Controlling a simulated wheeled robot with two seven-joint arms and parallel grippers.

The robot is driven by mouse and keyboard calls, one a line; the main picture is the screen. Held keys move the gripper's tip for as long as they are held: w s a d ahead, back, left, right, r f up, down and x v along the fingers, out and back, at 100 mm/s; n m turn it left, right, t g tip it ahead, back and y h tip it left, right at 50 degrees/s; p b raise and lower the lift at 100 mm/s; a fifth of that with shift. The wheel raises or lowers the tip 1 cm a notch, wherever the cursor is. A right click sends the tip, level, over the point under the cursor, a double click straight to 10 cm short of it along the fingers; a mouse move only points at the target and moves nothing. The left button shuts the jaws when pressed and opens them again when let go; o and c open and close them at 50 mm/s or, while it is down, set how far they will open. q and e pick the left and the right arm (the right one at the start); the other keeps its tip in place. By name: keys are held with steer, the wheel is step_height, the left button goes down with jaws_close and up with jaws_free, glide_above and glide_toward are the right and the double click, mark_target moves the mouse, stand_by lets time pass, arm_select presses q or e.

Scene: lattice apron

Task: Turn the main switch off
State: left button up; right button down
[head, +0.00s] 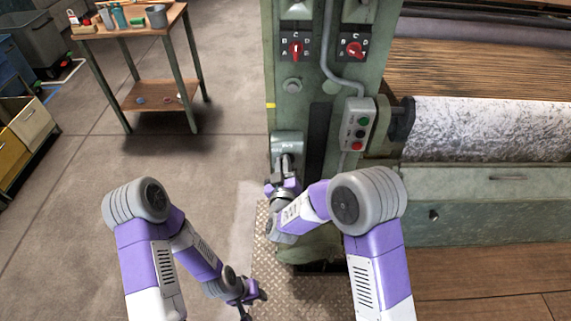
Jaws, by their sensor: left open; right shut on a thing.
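The main switch, a grey box (289,140) with a small label, is mounted low on the green machine column. My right gripper (285,168) is right at the front of this box and shut on its handle. The gripper hides most of the handle, so I cannot tell its exact position. My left gripper (256,292) hangs low over the metal floor plate, open and empty, well away from the switch.
Two red rotary knobs (296,49) (353,49) sit higher on the column. A push-button box (357,124) with green, dark and red buttons is to the right of the switch. A wooden table (135,24) with tools stands far left. The floor between is clear.

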steer(key=n, duration=0.3)
steer(key=shift+a+f+n, duration=0.2)
steer(key=shift+a+n, duration=0.2)
steer(key=shift+a+f+n+p, duration=0.1)
steer(key=shift+f+n+p, duration=0.3)
steer(key=shift+n, duration=1.1)
steer(key=shift+a+f+n+p, duration=0.2)
steer(key=shift+n+p, duration=0.35)
steer(key=shift+n, duration=0.95)
steer(key=shift+a+f+n+p, duration=0.1)
steer(key=shift+f+n+p, duration=0.35)
steer(key=shift+n, duration=1.05)
steer(key=shift+d, duration=0.1)
steer(key=c, duration=1.1)
jaws_free()
steer(key=shift+c, duration=0.2)
